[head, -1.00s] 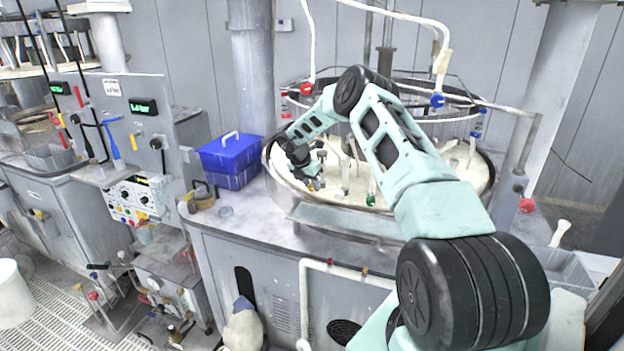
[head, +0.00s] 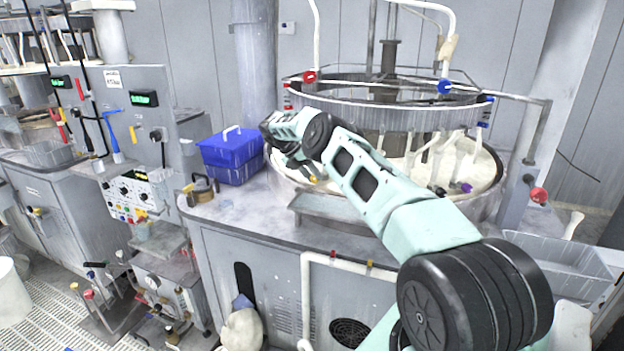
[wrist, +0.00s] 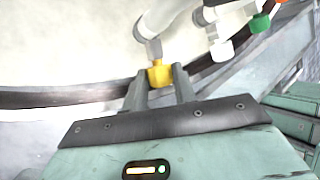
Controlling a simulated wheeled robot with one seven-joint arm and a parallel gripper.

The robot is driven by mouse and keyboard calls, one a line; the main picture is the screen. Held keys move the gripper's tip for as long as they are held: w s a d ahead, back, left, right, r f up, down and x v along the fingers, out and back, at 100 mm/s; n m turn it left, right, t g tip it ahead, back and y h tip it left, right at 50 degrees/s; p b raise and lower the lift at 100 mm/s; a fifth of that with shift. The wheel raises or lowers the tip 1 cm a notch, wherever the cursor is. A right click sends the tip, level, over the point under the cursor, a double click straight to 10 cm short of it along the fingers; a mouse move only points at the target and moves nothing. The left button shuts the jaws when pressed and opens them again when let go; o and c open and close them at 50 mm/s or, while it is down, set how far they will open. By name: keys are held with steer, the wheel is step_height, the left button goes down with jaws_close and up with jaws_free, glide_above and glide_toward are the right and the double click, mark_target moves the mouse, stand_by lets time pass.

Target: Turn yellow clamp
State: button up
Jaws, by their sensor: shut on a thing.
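The yellow clamp (wrist: 160,74) sits at the end of a grey-white stem in the wrist view. My gripper (wrist: 160,82) has its two fingers on either side of the clamp, shut on it. In the head view a small yellow spot of the clamp (head: 313,179) shows at the left part of the round polishing platen (head: 405,170). My arm hides most of the gripper and the near part of the platen in that view.
White and green fittings (wrist: 222,50) stand close to the right of the clamp. A dark rim (wrist: 60,97) runs beside it. A blue box (head: 230,152) stands left of the platen on the grey bench (head: 235,210). A raised ring (head: 385,116) with pipes is over the platen.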

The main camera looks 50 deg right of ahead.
stand_by(0.4)
steer(key=o, duration=1)
steer(key=shift+d+r+p, duration=0.1)
steer(key=shift+r+p, duration=0.05)
steer(key=shift+p, duration=0.3)
